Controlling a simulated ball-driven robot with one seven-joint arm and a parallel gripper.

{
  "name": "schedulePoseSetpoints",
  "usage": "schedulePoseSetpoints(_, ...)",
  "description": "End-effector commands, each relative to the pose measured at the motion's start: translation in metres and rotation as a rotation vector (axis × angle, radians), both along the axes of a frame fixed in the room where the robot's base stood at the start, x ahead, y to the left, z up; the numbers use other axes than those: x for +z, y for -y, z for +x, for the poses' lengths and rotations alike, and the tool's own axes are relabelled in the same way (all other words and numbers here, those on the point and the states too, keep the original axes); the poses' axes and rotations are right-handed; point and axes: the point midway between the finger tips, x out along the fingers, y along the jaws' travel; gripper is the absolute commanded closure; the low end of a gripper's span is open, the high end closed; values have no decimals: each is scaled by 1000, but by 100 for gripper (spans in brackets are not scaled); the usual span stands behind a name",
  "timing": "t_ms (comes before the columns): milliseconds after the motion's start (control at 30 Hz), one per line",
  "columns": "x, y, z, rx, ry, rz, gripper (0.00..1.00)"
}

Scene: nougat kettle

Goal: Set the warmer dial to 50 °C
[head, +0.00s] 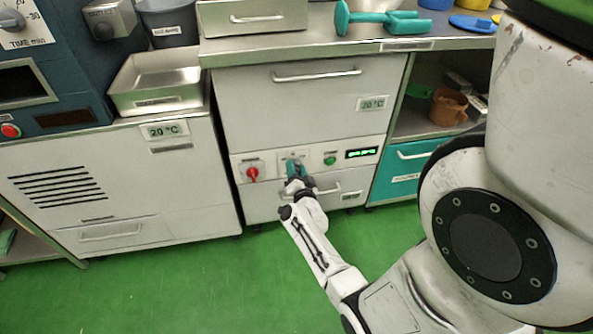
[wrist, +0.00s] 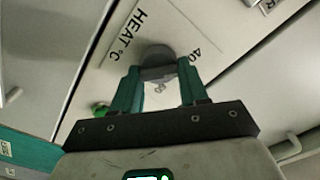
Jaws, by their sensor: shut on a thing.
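The warmer is a light grey cabinet (head: 300,100) with a control panel (head: 270,160) low on its front. The dark grey dial (wrist: 157,54) sits on this panel, beside printed "HEAT °C" and "40" marks in the wrist view. My gripper (wrist: 158,76) has its teal fingers shut on the dial, one on each side. The dial's full scale and its exact pointer setting cannot be read. In the head view my gripper (head: 293,170) reaches the middle of the panel and hides the dial.
A red knob (head: 253,173) is left of the dial, and a green button (head: 330,161) and lit green display (head: 361,153) are right. A drawer handle (head: 325,194) is just below. A metal tray (head: 158,82) stands on the left counter. The green floor in front is clear.

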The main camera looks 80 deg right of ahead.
Motion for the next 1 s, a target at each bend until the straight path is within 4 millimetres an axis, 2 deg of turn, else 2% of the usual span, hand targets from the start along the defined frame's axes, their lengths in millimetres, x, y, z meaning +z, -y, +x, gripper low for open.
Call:
schedulePoseSetpoints(267, -1, 0, 0, 1, 107, 43, 87)
schedulePoseSetpoints(1000, -5, 0, -2, 0, 660, 275, 87)
